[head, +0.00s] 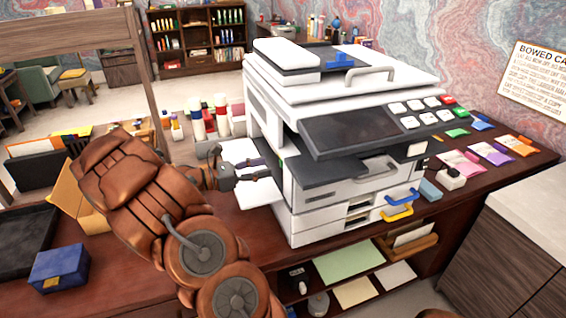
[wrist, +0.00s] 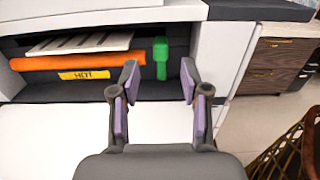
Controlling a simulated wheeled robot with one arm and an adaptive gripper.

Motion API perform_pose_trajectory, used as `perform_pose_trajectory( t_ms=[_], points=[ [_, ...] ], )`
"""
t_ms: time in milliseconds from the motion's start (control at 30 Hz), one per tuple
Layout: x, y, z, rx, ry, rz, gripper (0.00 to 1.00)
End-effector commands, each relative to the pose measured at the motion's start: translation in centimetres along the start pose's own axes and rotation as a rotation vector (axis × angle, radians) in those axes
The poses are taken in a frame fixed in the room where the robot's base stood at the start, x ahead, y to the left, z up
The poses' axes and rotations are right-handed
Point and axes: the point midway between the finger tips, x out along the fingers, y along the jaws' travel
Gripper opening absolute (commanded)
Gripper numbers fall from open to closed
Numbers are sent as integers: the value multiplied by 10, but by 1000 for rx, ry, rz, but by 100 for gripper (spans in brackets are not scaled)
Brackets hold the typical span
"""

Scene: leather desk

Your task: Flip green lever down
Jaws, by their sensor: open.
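The green lever (wrist: 160,58) shows in the wrist view, inside the dark recess in the side of the printer. It stands upright, with its wider head at the top, to the right of an orange roller (wrist: 75,62). My gripper (wrist: 158,78) is open and empty, its purple-padded fingers pointing into the recess. The lever appears between the fingertips, nearer the left one, with no visible contact. In the head view my gripper (head: 272,168) is at the left side of the white printer (head: 340,85). The lever is hard to make out there.
A yellow "HOT!" label (wrist: 84,75) sits below the roller. A white side tray (head: 258,192) lies under my gripper. Red-and-white bottles (head: 208,120) stand behind my arm, and a blue box (head: 60,268) is on the desk at the left.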

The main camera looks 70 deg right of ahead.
Motion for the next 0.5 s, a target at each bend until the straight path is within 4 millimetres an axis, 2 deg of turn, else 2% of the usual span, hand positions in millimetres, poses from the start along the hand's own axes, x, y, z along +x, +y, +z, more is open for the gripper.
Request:
perform_pose_trajectory(
  t_ms=[300, 500],
  points=[
    [46, -2, 2, -1, 2, -4, 46],
    [64, -1, 2, 1, 0, -2, 46]
  ],
)
